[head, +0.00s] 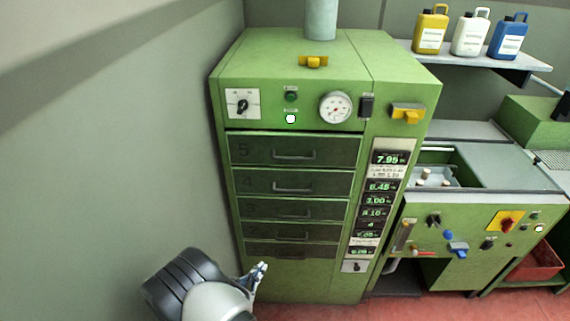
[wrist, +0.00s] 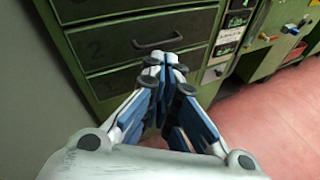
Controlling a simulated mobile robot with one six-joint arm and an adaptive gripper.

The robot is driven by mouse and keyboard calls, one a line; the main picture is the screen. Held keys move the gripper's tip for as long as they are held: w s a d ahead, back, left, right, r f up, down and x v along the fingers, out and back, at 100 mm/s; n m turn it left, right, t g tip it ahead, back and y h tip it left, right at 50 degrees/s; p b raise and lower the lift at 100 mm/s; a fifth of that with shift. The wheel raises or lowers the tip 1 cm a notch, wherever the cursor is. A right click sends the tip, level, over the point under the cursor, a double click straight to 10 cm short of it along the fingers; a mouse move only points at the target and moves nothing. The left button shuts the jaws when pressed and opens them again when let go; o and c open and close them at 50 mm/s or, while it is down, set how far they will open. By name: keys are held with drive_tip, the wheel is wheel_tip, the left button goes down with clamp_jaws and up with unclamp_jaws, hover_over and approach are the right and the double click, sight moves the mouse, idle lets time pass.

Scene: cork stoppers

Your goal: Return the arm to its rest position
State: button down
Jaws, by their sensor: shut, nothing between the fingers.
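My gripper (head: 259,271) shows at the bottom of the head view, in front of the lower part of the green cabinet (head: 300,283). In the wrist view my gripper (wrist: 165,62) has its blue and white fingers together with nothing between them. The fingertips appear in front of the cabinet's lowest drawers, below a drawer handle (wrist: 158,41). I cannot tell whether they touch the cabinet. Part of my arm shows at the lower left of the head view.
The cabinet has several dark drawers (head: 296,151), all looking shut, and a gauge (head: 335,107). A grey wall (head: 120,150) stands close on the left. A green machine (head: 470,222) with a basin holding pale stoppers (head: 424,174) stands right. Bottles (head: 470,35) stand on a shelf.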

drive_tip(key=w+d+r+m+g+h, duration=0.1)
drive_tip(key=d+r+m+g+h, duration=0.1)
drive_tip(key=d+r+m, duration=0.35)
drive_tip(key=w+d+r+m+g+h, duration=0.1)
drive_tip(key=d+r+m+g, duration=0.15)
drive_tip(key=r, duration=0.55)
drive_tip(key=s+d+r+m+g, duration=0.2)
drive_tip(key=s+d+r+m, duration=0.1)
drive_tip(key=d+r, duration=0.3)
drive_tip(key=s+d+r+m+g, duration=0.3)
drive_tip(key=s+d+r+m, duration=0.1)
drive_tip(key=d+r, duration=0.2)
drive_tip(key=s+d+r+m+y, duration=0.1)
drive_tip(key=s+r+m+y, duration=0.4)
drive_tip(key=s, duration=0.5)
drive_tip(key=s+d+r+m+t+y, duration=0.1)
drive_tip(key=s+r+m+y, duration=0.3)
drive_tip(key=s+r+m, duration=0.3)
drive_tip(key=shift+s+d+r+m+y, duration=0.2)
drive_tip(key=shift+s+m+y, duration=0.25)
drive_tip(key=shift+s, duration=1.3)
